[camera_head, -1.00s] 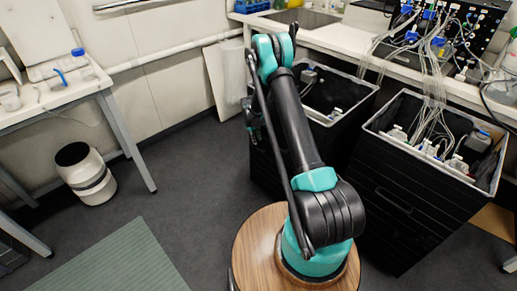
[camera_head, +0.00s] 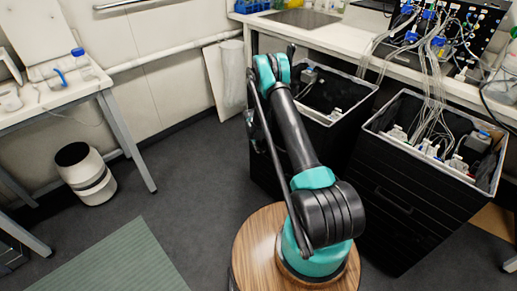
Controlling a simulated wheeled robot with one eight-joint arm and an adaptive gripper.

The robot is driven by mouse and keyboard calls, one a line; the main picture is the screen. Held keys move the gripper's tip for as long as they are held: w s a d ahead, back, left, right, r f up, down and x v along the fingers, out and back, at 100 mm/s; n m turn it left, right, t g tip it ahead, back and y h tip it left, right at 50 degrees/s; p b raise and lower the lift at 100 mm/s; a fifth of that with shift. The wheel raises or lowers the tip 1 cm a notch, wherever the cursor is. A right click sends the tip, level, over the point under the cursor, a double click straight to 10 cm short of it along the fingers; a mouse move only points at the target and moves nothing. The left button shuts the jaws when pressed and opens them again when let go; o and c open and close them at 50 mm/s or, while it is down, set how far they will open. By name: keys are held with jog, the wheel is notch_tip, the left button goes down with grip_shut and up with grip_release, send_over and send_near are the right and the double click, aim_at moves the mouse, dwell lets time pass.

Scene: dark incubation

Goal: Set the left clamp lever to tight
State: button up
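I cannot make out the left clamp lever in this view. The black left bin (camera_head: 335,98) and the black right bin (camera_head: 400,200) have pale rims, with small fittings and cables inside. My arm rises from the round wooden top in front of them, and its teal upper joint overlaps the left edge of the left bin. My gripper (camera_head: 254,128) seems to hang on the far side of my arm, mostly hidden by it. Its fingers are too dark and small to read.
A white bench (camera_head: 335,38) runs behind the bins, with a dark panel (camera_head: 462,30) whose cables drop into the right bin. A white table (camera_head: 60,95) and a white waste bin (camera_head: 84,172) stand at left. Grey floor (camera_head: 180,205) is open between.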

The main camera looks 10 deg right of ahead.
grip_shut()
jog(key=shift+w+a+r+g+h, duration=0.2)
jog(key=shift+a+g+h, duration=0.1)
jog(key=shift+g, duration=0.2)
jog(key=shift+w+r+g+h, duration=0.15)
jog(key=shift+r+g+h, duration=0.2)
jog(key=shift+g, duration=0.25)
jog(key=shift+o, duration=1.5)
grip_release()
